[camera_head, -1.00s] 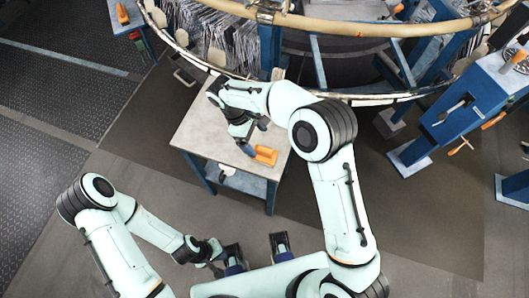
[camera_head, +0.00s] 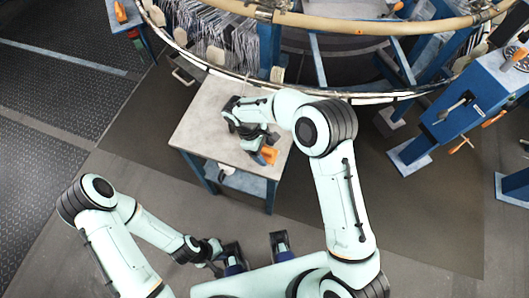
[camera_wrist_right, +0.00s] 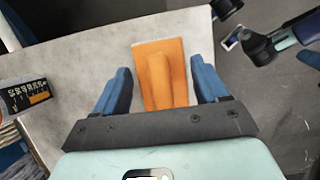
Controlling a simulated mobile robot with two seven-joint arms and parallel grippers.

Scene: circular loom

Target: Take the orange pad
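The orange pad (camera_head: 269,155) lies on the grey table (camera_head: 203,118) near its front right corner. In the right wrist view the pad (camera_wrist_right: 163,72) shows a raised ridge along its middle. My right gripper (camera_head: 264,151) is over the pad. Its blue fingers (camera_wrist_right: 161,88) are spread apart, one on each side of the pad, with gaps between them and its edges. It is open and holds nothing. My left gripper (camera_head: 222,262) is low at the front, away from the table; its fingers are too small to judge.
A large circular loom (camera_head: 350,97) curves behind the table. A black box with light markings (camera_wrist_right: 28,96) is at the left in the right wrist view. A blue stand (camera_head: 475,110) is at the right. Floor in front of the table is clear.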

